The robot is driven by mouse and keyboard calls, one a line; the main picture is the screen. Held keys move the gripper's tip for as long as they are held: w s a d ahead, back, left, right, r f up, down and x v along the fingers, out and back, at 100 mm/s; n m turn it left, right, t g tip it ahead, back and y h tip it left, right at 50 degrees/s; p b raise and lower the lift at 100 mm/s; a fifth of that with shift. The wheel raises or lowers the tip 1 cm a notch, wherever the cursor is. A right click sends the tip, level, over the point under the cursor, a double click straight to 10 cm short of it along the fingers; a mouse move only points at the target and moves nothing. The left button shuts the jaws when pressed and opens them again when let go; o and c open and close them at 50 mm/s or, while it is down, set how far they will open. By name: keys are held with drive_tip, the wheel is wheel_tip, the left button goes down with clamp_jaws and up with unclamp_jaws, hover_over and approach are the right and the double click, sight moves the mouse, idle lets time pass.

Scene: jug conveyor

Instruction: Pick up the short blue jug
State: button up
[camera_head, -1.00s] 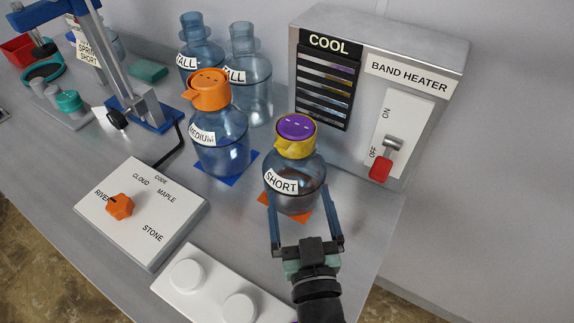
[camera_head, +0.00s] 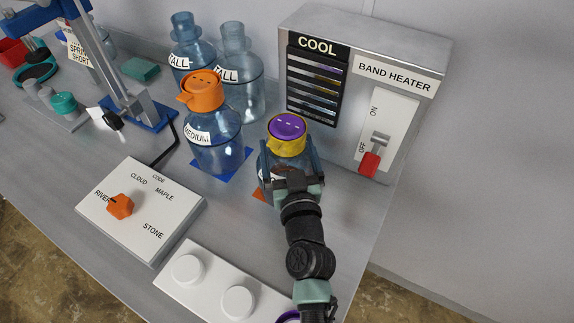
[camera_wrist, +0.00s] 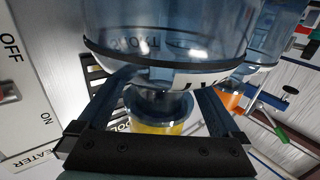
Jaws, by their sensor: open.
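The short blue jug (camera_head: 290,160) is a see-through bluish jug with a yellow collar and a purple top. It stands upright on an orange square (camera_head: 259,194) in front of the heater.
A medium jug (camera_head: 213,145) with an orange top stands close on the left, on a blue square. Two tall jugs (camera_head: 238,90) stand behind it. The band heater (camera_head: 365,95) is close behind on the right. A dial box (camera_head: 145,205) and a white block (camera_head: 215,285) lie in front.

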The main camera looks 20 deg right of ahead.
clamp_jaws()
idle(0.5)
